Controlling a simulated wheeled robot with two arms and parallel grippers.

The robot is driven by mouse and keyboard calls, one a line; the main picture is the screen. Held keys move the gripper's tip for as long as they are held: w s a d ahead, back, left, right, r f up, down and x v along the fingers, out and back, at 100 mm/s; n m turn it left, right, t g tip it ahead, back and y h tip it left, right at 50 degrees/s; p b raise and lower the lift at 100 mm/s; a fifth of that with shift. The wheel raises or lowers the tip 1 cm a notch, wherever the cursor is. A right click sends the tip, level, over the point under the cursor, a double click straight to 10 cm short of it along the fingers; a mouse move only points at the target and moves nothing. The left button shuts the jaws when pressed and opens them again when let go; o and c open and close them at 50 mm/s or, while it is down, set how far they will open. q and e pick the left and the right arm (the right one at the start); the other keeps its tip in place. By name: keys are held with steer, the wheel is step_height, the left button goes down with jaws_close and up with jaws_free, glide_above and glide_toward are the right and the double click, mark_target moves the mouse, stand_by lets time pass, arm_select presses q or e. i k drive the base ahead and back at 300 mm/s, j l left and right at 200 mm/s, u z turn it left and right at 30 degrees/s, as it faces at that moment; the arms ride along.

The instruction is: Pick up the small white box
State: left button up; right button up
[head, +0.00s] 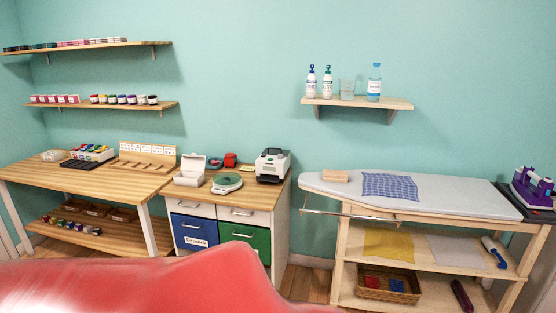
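A small white box (189,179) with its lid raised stands on the wooden top of the drawer cabinet, at its left side. Its inside is too small to make out. Neither of my grippers shows in the head view, so nothing is seen touching the box.
A round green-and-white scale (227,183) sits to the box's right, with red items (230,160) behind. A grey-white machine (272,166) stands at the cabinet's right end. A wooden table (100,182) adjoins on the left. An ironing board (450,199) stands to the right.

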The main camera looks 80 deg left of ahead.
mark_target(189, 179)
steer(key=j+u, duration=0.1)
steer(key=u, duration=0.35)
steer(key=j+u, duration=0.1)
steer(key=u, duration=0.85)
steer(key=i+j+u, duration=0.1)
steer(key=u, duration=0.4)
steer(key=i+u, duration=0.1)
steer(key=u, duration=0.35)
steer(key=i+j+u, duration=0.1)
steer(key=i+u, duration=0.25)
steer(key=u, duration=0.15)
steer(key=i+u, duration=0.45)
steer(key=i+l+u, duration=0.2)
steer(key=i, duration=0.25)
steer(key=j+z, duration=0.1)
steer(key=i+j+z, duration=0.1)
steer(key=i+j, duration=0.25)
steer(key=i+j+z, duration=0.1)
steer(key=i+j, duration=0.2)
steer(key=j, duration=0.15)
